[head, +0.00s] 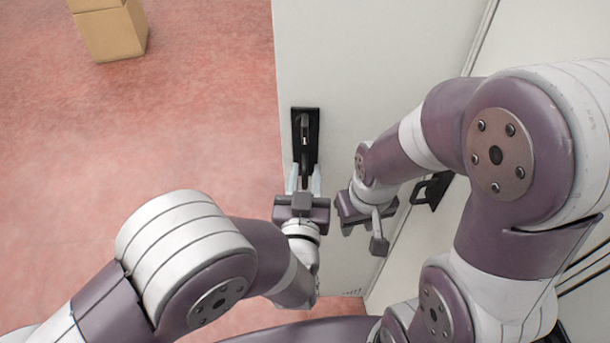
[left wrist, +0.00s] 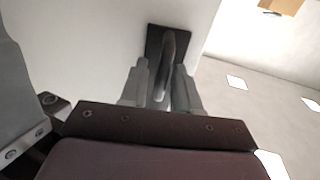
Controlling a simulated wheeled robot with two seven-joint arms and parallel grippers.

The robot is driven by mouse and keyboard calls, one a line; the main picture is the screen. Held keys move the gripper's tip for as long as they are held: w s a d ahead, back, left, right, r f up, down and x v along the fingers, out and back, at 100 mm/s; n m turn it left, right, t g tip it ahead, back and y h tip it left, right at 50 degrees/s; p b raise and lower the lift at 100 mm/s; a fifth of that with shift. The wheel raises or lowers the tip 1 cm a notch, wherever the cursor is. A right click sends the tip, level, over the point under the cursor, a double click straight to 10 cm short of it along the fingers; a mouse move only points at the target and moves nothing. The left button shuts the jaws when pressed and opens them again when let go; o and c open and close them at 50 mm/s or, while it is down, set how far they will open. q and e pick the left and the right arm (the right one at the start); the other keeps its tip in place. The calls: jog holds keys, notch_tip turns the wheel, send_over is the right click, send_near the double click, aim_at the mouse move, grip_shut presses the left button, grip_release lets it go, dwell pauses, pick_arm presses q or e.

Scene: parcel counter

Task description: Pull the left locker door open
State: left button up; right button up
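The left locker door (head: 380,60) is a pale, flat panel. A black handle (head: 304,135) on a dark backing plate is mounted near its left edge; the handle also shows in the left wrist view (left wrist: 168,50). My left gripper (head: 303,181) is at the lower end of this handle. Its two grey fingers (left wrist: 160,80) stand apart, one on each side of the handle bar, with a narrow gap visible. My right gripper (head: 378,222) hangs to the right of the left one, in front of the panel, apart from any handle.
A second black handle (head: 431,190) shows to the right, partly behind my right arm.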

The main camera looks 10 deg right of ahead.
pick_arm(q)
jog(key=v, duration=0.7)
jog(key=shift+s, duration=0.25)
jog(key=shift+a, duration=0.15)
